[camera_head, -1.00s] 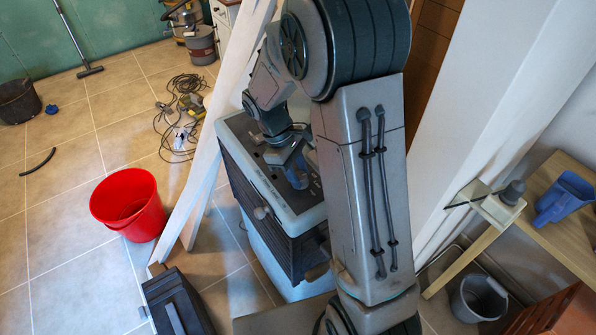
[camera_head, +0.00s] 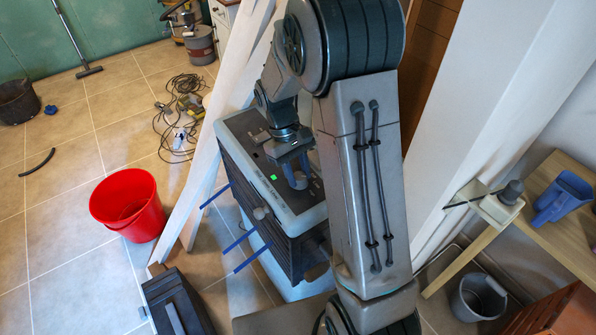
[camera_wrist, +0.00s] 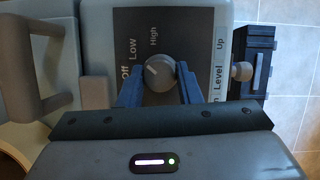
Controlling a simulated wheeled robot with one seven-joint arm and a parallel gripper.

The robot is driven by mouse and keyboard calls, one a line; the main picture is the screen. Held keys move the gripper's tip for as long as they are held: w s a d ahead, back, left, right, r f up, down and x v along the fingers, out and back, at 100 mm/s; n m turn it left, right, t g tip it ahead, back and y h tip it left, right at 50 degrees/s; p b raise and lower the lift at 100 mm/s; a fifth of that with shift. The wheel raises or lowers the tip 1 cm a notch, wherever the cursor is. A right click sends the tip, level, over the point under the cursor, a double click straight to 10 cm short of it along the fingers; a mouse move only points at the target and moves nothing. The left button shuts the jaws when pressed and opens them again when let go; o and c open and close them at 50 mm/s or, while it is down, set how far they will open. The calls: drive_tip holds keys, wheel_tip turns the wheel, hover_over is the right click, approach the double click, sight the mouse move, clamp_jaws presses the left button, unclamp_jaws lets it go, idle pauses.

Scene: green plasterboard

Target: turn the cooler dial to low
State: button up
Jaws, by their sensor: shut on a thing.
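The cooler (camera_head: 262,187) is a grey and dark box with a control panel on top, in the middle of the head view. In the wrist view its dark panel (camera_wrist: 205,30) carries the labels Off, Low and High around a round grey dial (camera_wrist: 160,73). The dial's white mark points up and left, roughly toward Low. My gripper (camera_wrist: 160,88) has its blue fingers closed on both sides of the dial. In the head view my gripper (camera_head: 297,181) is down on the panel and hides the dial.
Blue bars (camera_head: 240,240) extend from the cooler's left side. A red bucket (camera_head: 128,203) stands on the tiles to the left. White leaning beams (camera_head: 205,165) stand beside the cooler. A dark toolbox (camera_head: 177,302) is in front. A wooden table (camera_head: 545,215) is at right.

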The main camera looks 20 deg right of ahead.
drive_tip(key=o, duration=1)
drive_tip(key=b+v, duration=0.1)
drive_tip(key=v, duration=1.3)
drive_tip(key=shift+s, duration=0.1)
drive_tip(key=s+m+t, duration=0.1)
drive_tip(key=s+t, duration=0.1)
drive_tip(key=s, duration=0.4)
drive_tip(key=s+d+m+t+y, duration=0.1)
drive_tip(key=s+m+t, duration=0.1)
drive_tip(key=s, duration=0.5)
drive_tip(key=s+d+m+t, duration=0.1)
drive_tip(key=s+t, duration=0.2)
drive_tip(key=s, duration=0.3)
drive_tip(key=shift+s+d+m+y, duration=0.2)
drive_tip(key=shift+s+m+y, duration=0.1)
drive_tip(key=shift+s+y, duration=0.1)
